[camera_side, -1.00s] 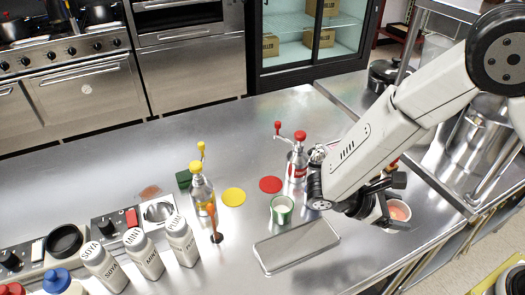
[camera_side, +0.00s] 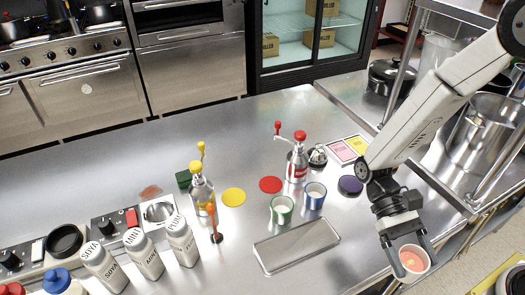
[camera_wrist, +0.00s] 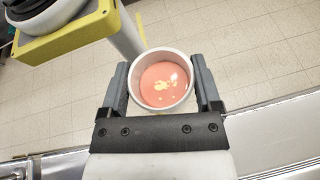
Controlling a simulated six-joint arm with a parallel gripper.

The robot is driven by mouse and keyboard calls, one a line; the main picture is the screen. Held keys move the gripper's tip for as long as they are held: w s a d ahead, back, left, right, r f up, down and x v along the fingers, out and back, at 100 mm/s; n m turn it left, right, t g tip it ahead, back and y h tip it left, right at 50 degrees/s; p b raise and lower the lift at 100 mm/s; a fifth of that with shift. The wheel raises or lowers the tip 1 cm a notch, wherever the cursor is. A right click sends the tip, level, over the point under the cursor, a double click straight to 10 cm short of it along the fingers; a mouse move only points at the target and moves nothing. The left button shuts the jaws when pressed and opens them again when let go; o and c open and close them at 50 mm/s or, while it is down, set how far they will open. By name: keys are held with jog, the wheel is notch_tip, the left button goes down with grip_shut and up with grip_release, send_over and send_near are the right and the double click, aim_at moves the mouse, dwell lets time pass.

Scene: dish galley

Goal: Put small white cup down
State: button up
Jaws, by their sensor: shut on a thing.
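The small white cup (camera_side: 413,262) holds a pink liquid with pale yellow bits on top. My gripper (camera_side: 402,253) is shut on it at the right front of the counter, near the counter's edge in the side view. In the wrist view the white cup (camera_wrist: 161,81) sits between the two fingers of my gripper (camera_wrist: 163,90), one finger on each side. The cup looks roughly upright. Tiled floor shows past it in the wrist view, and its underside is hidden, so I cannot tell how high it is held.
A metal tray (camera_side: 297,246) lies left of my gripper. Behind it stand a green cup (camera_side: 281,211) and a blue cup (camera_side: 315,196). A dark purple-topped round item (camera_side: 350,186) and a red-topped dispenser (camera_side: 298,160) stand farther back. Bare counter lies between tray and gripper.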

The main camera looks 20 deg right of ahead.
aim_at(402, 258)
jog(key=m+y, duration=0.1)
jog(key=a+m+y, duration=0.1)
jog(key=y, duration=0.1)
jog(key=shift+a+r+m+t, duration=0.25)
jog(key=shift+r+m+t, duration=0.05)
jog(key=shift+r+t, duration=0.1)
jog(key=w+a+r+m+t+y, duration=0.3)
jog(key=w+m+t+y, duration=0.2)
jog(key=m+t+y, duration=0.3)
jog(key=shift+w+a+m+t, duration=0.3)
jog(key=shift+m+t, duration=0.2)
jog(key=shift+m, duration=0.6)
jog(key=w+a+f, duration=0.2)
jog(key=w, duration=0.1)
jog(key=w+a+f, duration=0.1)
jog(key=w+f, duration=0.2)
jog(key=w, duration=0.1)
jog(key=w+a+f, duration=0.2)
jog(key=w+f, duration=0.1)
jog(key=w, duration=0.1)
jog(key=shift+w+a+f, duration=0.1)
jog(key=shift+w+a, duration=0.05)
jog(key=shift+a, duration=0.2)
jog(key=shift+w+a+f, duration=0.2)
jog(key=shift+w+f, duration=0.2)
jog(key=shift+f, duration=0.1)
jog(key=shift+f, duration=0.1)
